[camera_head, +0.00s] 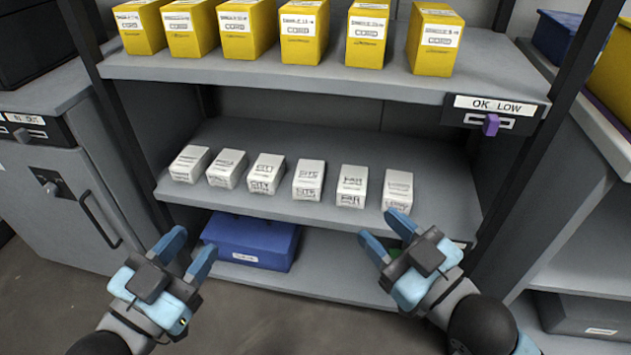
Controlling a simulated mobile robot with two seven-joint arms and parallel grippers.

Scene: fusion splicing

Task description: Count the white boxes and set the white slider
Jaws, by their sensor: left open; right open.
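Several white boxes (308,180) with black print stand in one spaced row along the front of the middle shelf (440,180). I cannot make out a white slider; the right end of the middle shelf's front edge is partly hidden behind my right gripper. My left gripper (187,252) is open and empty, low in front of the shelf's left part. My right gripper (386,232) is open and empty, in front of and just below the rightmost white box. Neither gripper is seen holding a box.
Several yellow boxes (304,32) line the upper shelf (300,78). Its front edge bears an "OK LOW" label (495,106) above a purple slider (491,125). A blue bin (250,240) sits on the lower shelf. A grey cabinet (50,220) stands left; dark uprights flank the shelves.

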